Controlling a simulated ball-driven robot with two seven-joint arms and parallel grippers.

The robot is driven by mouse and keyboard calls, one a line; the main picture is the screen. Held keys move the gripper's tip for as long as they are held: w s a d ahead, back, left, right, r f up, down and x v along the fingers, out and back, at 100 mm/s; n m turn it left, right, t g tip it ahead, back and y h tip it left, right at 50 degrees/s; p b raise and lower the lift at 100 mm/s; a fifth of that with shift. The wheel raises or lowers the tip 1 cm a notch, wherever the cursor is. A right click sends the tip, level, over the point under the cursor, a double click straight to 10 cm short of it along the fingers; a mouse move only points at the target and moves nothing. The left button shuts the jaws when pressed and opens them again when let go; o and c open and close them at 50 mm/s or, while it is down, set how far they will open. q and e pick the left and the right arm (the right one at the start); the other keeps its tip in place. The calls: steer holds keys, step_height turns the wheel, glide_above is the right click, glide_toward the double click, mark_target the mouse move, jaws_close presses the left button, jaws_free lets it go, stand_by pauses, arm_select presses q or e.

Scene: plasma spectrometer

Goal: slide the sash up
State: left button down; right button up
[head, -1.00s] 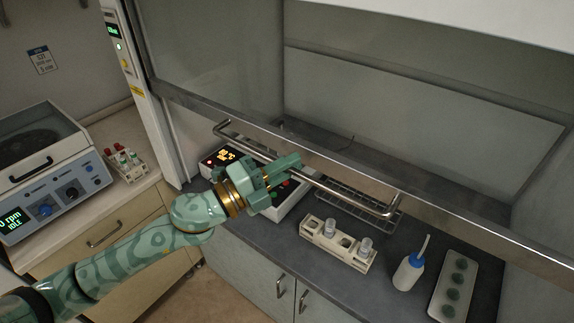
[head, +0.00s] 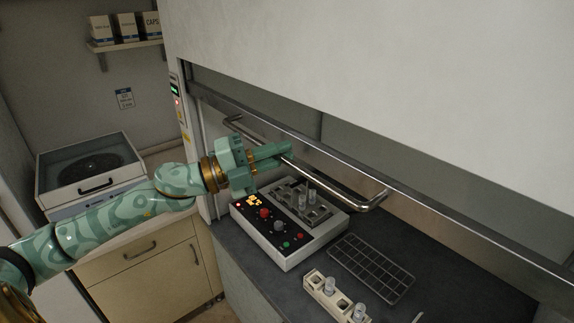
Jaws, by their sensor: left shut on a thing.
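The sash (head: 460,245) of the fume hood is a pane with a dark metal lower rail running diagonally across the head view. A long steel bar handle (head: 335,188) is fixed along it. My left gripper (head: 286,154) is shut on the bar handle, left of its middle. The sash stands partly raised, with an open gap between its rail and the dark work surface (head: 250,270). The gripper fingers hide a short part of the bar. My right gripper is not in view.
A centrifuge (head: 90,172) stands on the left counter. A white panel (head: 400,80) covers the hood's upper front.

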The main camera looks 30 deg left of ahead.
arm_select(q)
steer(key=shift+r, duration=0.3)
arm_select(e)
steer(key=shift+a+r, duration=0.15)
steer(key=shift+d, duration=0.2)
arm_select(q)
steer(key=c, duration=1.5)
jaws_free()
steer(key=shift+f, duration=0.1)
steer(key=shift+o, duration=0.2)
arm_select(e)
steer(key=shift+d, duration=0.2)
